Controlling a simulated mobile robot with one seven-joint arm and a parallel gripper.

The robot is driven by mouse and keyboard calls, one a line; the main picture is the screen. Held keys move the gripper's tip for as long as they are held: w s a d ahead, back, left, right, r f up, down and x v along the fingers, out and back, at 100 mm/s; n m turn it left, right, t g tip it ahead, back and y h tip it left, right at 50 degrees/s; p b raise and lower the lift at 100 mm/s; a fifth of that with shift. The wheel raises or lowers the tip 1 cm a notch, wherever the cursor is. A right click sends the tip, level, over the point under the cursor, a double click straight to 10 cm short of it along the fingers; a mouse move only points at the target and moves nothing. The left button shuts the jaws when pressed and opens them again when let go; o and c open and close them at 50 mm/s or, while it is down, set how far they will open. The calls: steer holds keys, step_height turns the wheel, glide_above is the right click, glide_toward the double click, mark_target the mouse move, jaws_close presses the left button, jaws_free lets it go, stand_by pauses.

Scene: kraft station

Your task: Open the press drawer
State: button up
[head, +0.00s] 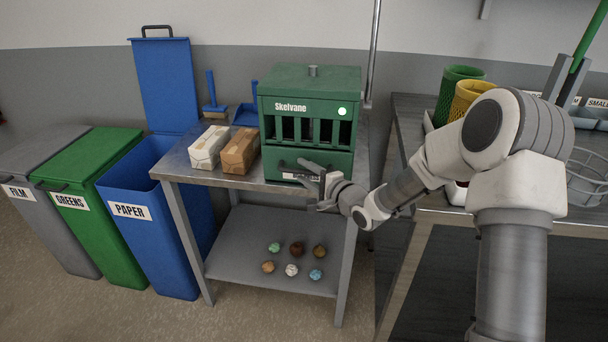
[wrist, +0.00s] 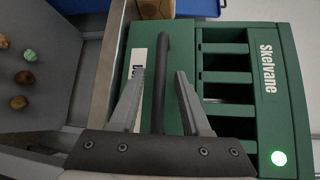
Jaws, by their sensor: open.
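The press (head: 311,108) is a green box labelled Skelvane with dark slots and a lit white-green lamp, standing on a metal table. It also shows in the wrist view (wrist: 285,65), turned on its side. Its drawer (head: 340,160) is the low front panel, which looks closed, with a white label partly hidden. The drawer's dark bar handle (wrist: 161,75) runs between my finger tips in the wrist view. My gripper (head: 318,180) is open at the drawer front, one finger on each side of the handle (wrist: 158,100). I cannot tell whether either finger touches it.
Two wrapped blocks, one pale (head: 209,147) and one brown (head: 240,149), lie left of the press on the table (head: 190,172). Several small crumpled balls (head: 296,249) lie on the lower shelf. Film, Greens and Paper bins (head: 150,240) stand left. A second bench (head: 440,205) stands right.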

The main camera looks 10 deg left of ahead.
steer(key=shift+w+a, duration=0.25)
steer(key=shift+c, duration=0.3)
jaws_close()
stand_by(1.0)
